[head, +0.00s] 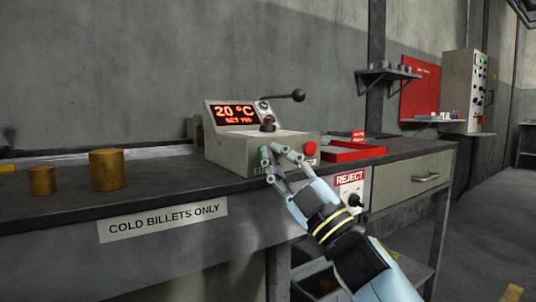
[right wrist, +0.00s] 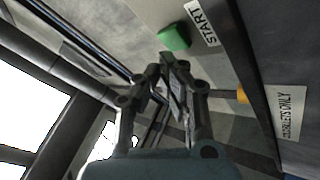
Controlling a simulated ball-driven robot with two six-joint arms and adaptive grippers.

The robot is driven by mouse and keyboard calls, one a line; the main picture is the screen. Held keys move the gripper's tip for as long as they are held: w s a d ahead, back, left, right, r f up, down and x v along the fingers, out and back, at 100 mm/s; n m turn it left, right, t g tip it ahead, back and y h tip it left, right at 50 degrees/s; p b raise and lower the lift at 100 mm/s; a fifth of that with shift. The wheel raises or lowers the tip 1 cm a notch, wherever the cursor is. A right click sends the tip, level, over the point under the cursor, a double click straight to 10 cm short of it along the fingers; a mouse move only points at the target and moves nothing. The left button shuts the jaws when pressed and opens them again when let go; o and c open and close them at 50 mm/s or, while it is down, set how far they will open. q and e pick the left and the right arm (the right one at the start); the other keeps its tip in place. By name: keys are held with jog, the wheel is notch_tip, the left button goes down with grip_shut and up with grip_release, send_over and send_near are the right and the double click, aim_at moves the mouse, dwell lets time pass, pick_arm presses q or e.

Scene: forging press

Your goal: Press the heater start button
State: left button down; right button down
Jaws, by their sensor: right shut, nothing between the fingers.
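The heater (head: 232,152) is a grey box on the bench with a lit display reading 20 °C. Its green start button (head: 264,154) is on the front face, partly behind my fingers. In the right wrist view the green button (right wrist: 174,38) stands out beside a START label (right wrist: 202,22). My right gripper (head: 270,160) is shut and empty, its fingers at the heater's front by the button. In the right wrist view its fingertips (right wrist: 167,60) are very close to the button; I cannot tell whether they touch it. My left gripper is not in view.
A red knob (head: 310,149) is on the heater's front, right of my fingers. A black-knobbed lever (head: 298,96) rises above the box. Two brass-coloured billets (head: 107,170) stand left on the bench (head: 170,185). A red tray (head: 352,151) lies to the right.

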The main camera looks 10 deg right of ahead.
jog(key=shift+w, duration=0.2)
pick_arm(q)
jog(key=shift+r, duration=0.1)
pick_arm(e)
jog(key=shift+w+a, duration=0.15)
jog(key=shift+w, duration=0.05)
jog(key=shift+w+a, duration=0.1)
jog(key=shift+w, duration=0.3)
dwell(0.5)
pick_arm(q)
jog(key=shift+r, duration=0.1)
pick_arm(e)
jog(key=shift+s, duration=0.1)
pick_arm(q)
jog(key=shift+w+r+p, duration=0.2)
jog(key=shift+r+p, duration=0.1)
jog(key=shift+p, duration=0.2)
pick_arm(e)
jog(key=shift+s+d, duration=0.25)
jog(key=shift+s, duration=0.45)
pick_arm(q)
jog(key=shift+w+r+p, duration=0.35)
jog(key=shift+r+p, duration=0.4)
pick_arm(e)
jog(key=s, duration=0.1)
jog(key=s+d, duration=0.1)
jog(key=s, duration=0.2)
jog(key=shift+s+d, duration=0.35)
